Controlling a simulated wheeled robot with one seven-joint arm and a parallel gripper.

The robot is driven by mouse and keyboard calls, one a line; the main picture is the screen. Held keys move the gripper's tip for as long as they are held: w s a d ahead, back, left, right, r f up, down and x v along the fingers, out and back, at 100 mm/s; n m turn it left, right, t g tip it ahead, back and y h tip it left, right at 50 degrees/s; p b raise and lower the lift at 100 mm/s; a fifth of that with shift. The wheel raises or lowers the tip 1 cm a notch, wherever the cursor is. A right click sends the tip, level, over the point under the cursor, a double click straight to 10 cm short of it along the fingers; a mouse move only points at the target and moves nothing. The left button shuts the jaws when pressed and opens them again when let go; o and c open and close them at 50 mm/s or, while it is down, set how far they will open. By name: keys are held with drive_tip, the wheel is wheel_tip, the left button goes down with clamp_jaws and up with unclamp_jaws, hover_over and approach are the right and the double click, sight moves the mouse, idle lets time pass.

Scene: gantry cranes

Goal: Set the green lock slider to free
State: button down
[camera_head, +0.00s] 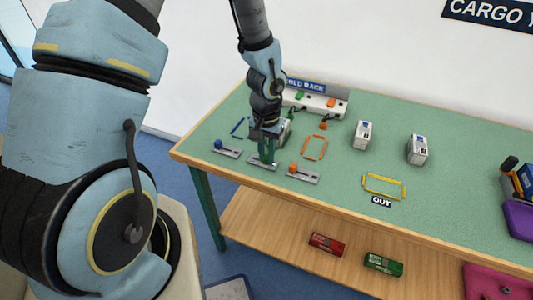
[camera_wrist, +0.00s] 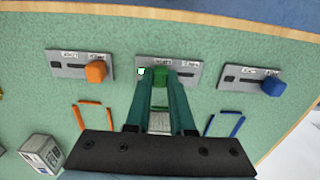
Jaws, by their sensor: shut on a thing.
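The green lock slider's plate (camera_wrist: 194,73) lies flat on the table in the wrist view, between the orange and blue sliders. Its green knob (camera_wrist: 161,72) shows between my fingertips, left of the plate's middle. A small bright green patch shows at the plate's left end. My gripper (camera_wrist: 160,76) is shut on the knob, and its teal fingers hide part of the plate and its labels. In the head view my gripper (camera_head: 267,152) points down over the green slider's plate (camera_head: 259,165) near the table's front edge.
The orange slider (camera_wrist: 96,72) and blue slider (camera_wrist: 272,86) flank the green one, their knobs near their right ends in the wrist view. The cold rack (camera_head: 316,103) stands behind my gripper.

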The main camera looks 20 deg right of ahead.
sight(253, 158)
drive_tip(key=shift+w+a+p, duration=0.35)
drive_tip(key=shift+w+a, duration=1.2)
drive_tip(key=shift+a, duration=0.05)
drive_tip(key=c, duration=0.8)
unclamp_jaws()
drive_tip(key=shift+o, duration=0.2)
drive_tip(key=shift+r, duration=0.1)
wheel_tip(253, 158, up, 11)
drive_tip(key=shift+b, duration=0.45)
